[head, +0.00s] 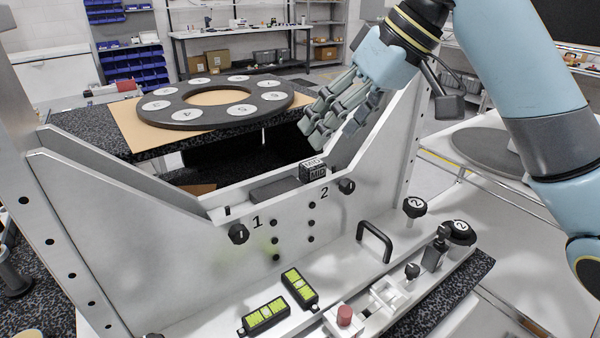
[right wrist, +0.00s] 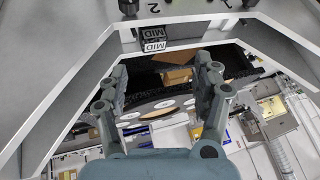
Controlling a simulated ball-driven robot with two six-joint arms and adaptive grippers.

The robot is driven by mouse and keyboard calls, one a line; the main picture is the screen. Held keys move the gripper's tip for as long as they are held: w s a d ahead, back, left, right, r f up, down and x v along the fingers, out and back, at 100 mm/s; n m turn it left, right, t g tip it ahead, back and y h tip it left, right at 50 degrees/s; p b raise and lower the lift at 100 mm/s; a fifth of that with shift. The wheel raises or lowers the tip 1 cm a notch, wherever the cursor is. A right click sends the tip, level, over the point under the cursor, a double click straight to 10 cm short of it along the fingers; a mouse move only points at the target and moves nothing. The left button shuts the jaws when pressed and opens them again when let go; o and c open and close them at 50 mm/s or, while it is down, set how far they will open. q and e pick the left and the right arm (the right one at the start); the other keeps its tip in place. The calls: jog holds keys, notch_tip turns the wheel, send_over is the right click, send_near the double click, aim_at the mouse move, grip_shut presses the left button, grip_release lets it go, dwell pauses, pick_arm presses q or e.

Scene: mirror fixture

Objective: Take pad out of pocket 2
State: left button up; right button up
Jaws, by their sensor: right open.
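The pad (head: 313,171) is a small dark block marked MID. It sits on the fixture's ledge beside the number 2, behind a black knob (head: 347,186). In the right wrist view the pad (right wrist: 153,39) shows at the upper middle, near the number 2. My right gripper (head: 326,128) is open and empty, above the pad and apart from it. Its two fingers (right wrist: 158,85) stand well apart in the right wrist view, with the pad beyond and above them in the picture. The lower part of the pad is hidden by the fixture. My left gripper is not in view.
The metal fixture (head: 130,215) has sloping side walls on both sides of the ledge. A flat dark plate (head: 275,189) lies left of the pad. A black handle (head: 374,241) and several knobs stand at the front right. A numbered ring (head: 170,115) lies on the table behind.

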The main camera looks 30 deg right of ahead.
aim_at(315, 163)
jog(key=shift+w+d+f, duration=0.2)
jog(key=shift+w+f, duration=0.15)
jog(key=shift+f, duration=0.2)
jog(key=shift+w+d+f, duration=0.15)
jog(key=shift+w+f, duration=0.15)
jog(key=shift+f, duration=0.2)
jog(key=shift+w+a+f, duration=0.1)
jog(key=shift+f, duration=0.25)
jog(key=x, duration=0.3)
jog(key=shift+a+f+p, duration=0.3)
jog(key=shift+a, duration=0.1)
jog(key=shift+f, duration=0.35)
jog(key=shift+w+f, duration=0.1)
jog(key=shift+a, duration=0.1)
jog(key=c, duration=0.5)
jog(key=shift+c, duration=1.1)
jog(key=c, duration=0.5)
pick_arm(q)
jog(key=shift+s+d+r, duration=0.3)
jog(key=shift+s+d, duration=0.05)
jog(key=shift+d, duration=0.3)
pick_arm(e)
jog(key=shift+c, duration=0.2)
